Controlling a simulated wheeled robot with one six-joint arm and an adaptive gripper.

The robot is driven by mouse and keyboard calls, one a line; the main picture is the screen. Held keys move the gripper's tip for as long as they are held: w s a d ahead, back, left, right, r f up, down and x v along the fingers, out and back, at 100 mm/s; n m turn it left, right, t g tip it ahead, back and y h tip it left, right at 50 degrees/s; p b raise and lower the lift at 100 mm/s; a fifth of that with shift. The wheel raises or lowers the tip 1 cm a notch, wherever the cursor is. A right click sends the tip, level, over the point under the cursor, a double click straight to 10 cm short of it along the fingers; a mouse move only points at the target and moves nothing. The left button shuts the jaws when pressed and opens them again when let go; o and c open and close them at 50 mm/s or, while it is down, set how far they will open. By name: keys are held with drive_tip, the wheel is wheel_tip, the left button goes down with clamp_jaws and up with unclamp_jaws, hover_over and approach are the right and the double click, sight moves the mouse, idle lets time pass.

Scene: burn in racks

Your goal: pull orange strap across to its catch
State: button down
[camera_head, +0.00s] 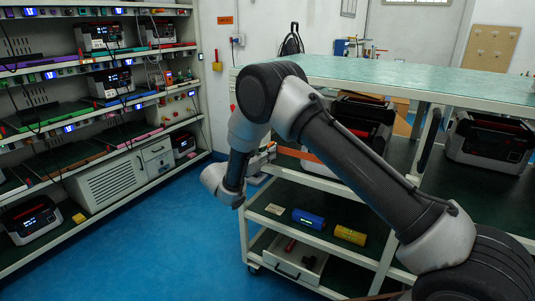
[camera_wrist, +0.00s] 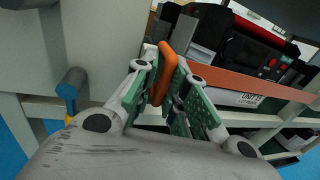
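The orange strap (camera_wrist: 265,84) runs across the front of a dark device in the wrist view. A rounded orange end piece (camera_wrist: 165,72) lies between the green finger pads of my gripper (camera_wrist: 172,78). The pads appear closed against both sides of it. In the head view my gripper (camera_head: 264,158) is at the left end of the trolley, and part of the strap (camera_head: 298,154) shows behind my arm. I cannot make out the catch in either view.
The trolley (camera_head: 410,74) has a green top, with a blue cylinder (camera_head: 308,219) and a yellow cylinder (camera_head: 350,235) on a lower shelf. Another device (camera_head: 490,142) stands at right. Racks of units (camera_head: 105,82) line the left wall. The blue floor between is clear.

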drive_tip(key=c, duration=1.5)
unclamp_jaws()
drive_tip(key=shift+a, duration=0.1)
drive_tip(key=v, duration=1.2)
